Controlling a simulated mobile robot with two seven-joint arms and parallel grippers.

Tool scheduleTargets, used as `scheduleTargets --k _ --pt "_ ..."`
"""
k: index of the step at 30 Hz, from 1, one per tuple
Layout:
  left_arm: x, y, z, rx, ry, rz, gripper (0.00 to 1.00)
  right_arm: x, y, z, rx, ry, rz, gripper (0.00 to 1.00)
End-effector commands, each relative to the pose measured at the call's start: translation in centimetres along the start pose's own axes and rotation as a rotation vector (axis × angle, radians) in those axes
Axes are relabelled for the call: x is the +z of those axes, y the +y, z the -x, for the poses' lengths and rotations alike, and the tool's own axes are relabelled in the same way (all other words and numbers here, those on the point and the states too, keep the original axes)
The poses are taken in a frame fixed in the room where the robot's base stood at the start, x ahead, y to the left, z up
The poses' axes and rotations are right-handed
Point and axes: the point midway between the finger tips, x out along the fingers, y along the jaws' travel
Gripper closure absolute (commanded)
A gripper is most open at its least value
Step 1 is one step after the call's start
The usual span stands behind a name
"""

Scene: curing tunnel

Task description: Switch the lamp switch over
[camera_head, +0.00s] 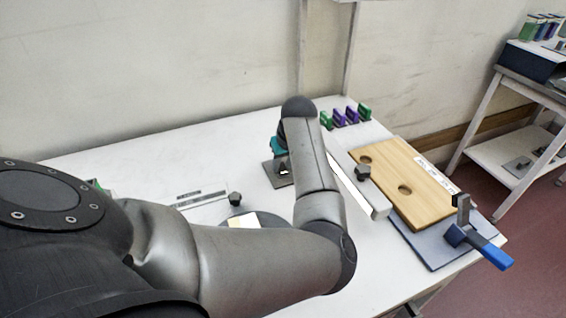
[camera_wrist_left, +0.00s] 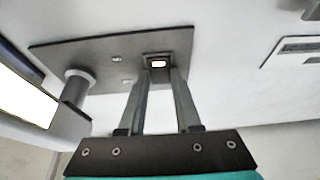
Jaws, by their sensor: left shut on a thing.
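The lamp switch is on a dark grey plate (camera_head: 268,174) that lies on the white table. In the left wrist view the plate (camera_wrist_left: 105,52) has a small block with a bright lit window (camera_wrist_left: 158,64). My left gripper (camera_wrist_left: 160,82) is at this block, its two fingers close together on either side of the switch part, shut on it. In the head view my left gripper (camera_head: 283,166) is over the plate, and my arm partly covers it. The switch's exact position is hidden. A long lamp bar (camera_head: 376,206) shows a bright lit strip. My right gripper is in neither view.
A wooden board (camera_head: 425,208) with round holes lies on a grey base at right, beside a blue-handled clamp (camera_head: 490,250). Dark knobs (camera_head: 236,199) stand near my arm. Green and purple blocks (camera_head: 339,118) line the back edge.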

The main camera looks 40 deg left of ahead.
Motion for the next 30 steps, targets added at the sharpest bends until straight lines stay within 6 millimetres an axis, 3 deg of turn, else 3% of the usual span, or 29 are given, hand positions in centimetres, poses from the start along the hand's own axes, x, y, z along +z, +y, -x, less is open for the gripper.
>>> scheduleTargets --k 11,21,30 --pt "-0.1 0.0 0.0 -0.001 -0.007 0.000 1.00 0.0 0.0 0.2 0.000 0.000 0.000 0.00" --pt "-0.8 -0.1 0.1 -0.002 -0.154 -0.001 1.00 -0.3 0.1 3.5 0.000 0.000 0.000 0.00" --pt "-0.9 0.0 -0.2 -0.001 -0.252 0.000 1.00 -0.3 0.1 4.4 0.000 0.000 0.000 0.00"
